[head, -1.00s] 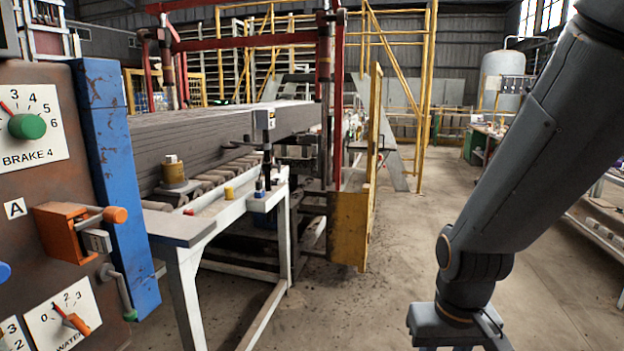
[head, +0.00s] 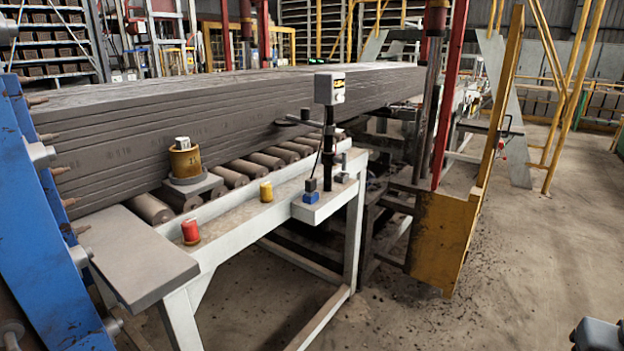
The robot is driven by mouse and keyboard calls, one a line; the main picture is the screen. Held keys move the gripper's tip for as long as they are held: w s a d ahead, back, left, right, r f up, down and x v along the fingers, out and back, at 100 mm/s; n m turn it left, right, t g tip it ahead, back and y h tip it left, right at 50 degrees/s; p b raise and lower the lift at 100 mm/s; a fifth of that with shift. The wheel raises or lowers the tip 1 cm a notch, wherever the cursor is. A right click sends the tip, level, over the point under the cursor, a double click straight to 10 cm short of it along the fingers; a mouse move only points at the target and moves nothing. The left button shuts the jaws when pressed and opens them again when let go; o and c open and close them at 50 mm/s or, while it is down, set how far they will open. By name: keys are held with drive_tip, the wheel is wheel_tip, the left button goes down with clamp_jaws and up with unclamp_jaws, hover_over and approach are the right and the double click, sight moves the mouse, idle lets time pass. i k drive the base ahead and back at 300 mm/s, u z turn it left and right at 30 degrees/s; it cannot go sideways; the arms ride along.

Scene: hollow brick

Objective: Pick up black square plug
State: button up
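A small black square plug (head: 311,185) sits on a blue block (head: 311,197) on the side shelf of the white bench (head: 235,235). A thin cable runs up from it toward a grey box (head: 329,88) on a black post. Only a dark piece of my arm shows at the bottom right corner, well apart from the plug. My gripper's fingers are not in view.
A red knob (head: 190,232) and a yellow knob (head: 266,191) stand on the bench. Rollers (head: 231,176) and a long clay slab (head: 200,120) lie behind. A yellow guard (head: 440,240) stands to the right. Open floor (head: 510,270) lies at the right.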

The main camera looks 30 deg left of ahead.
sight(310, 185)
drive_tip(key=u, duration=0.55)
drive_tip(key=i, duration=0.85)
drive_tip(key=u, duration=0.85)
